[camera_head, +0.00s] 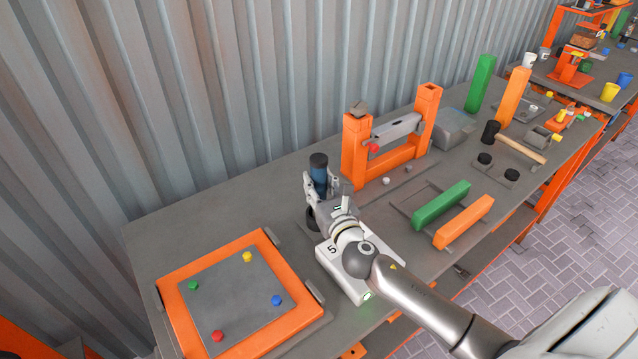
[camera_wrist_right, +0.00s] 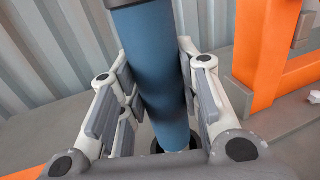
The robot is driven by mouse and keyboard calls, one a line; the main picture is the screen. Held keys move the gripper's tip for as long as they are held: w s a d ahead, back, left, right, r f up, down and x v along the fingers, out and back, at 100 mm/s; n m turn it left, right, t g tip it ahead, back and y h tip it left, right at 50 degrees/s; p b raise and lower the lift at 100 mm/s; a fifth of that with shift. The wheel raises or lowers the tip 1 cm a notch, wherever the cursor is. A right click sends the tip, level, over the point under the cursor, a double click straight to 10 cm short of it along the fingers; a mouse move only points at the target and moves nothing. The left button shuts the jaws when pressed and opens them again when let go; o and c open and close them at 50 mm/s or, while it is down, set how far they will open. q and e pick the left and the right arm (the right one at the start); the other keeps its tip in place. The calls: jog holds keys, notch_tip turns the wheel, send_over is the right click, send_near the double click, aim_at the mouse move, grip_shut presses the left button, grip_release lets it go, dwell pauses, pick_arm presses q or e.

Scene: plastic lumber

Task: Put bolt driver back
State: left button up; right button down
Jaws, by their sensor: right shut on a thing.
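The bolt driver (camera_head: 319,170) is a blue upright cylinder with a black top, beside the left post of the orange frame. My right gripper (camera_head: 321,187) is shut on it, with the fingers on either side of its body. In the right wrist view the blue body (camera_wrist_right: 158,70) stands between the fingers, leaning slightly in the picture. A black round part (camera_wrist_right: 178,143) shows at its lower end. I cannot tell whether this is a holder around the driver or part of it. A dark piece (camera_head: 312,218) shows low beside the gripper. My left gripper is not in view.
An orange-rimmed board (camera_head: 180,305) with coloured knobs lies at front left. A white box marked 5 (camera_head: 333,262) lies under my right arm. The orange frame (camera_head: 355,160) stands close right of the driver. Green (camera_head: 440,206) and orange bars (camera_head: 464,222) lie farther right.

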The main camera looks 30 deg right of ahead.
jog(key=c, duration=1.1)
grip_release()
jog(key=shift+o, duration=0.2)
jog(key=shift+r, duration=0.15)
jog(key=shift+s+a, duration=0.1)
jog(key=shift+s, duration=0.25)
jog(key=s, duration=0.3)
jog(key=s+b, duration=0.1)
jog(key=s, duration=0.2)
jog(key=s+a, duration=0.1)
jog(key=s, duration=0.2)
jog(key=shift+s+f+b, duration=0.2)
jog(key=shift+s+b, duration=0.05)
jog(key=shift+b, duration=0.05)
jog(key=shift+s+a+r, duration=0.15)
jog(key=shift+s, duration=0.75)
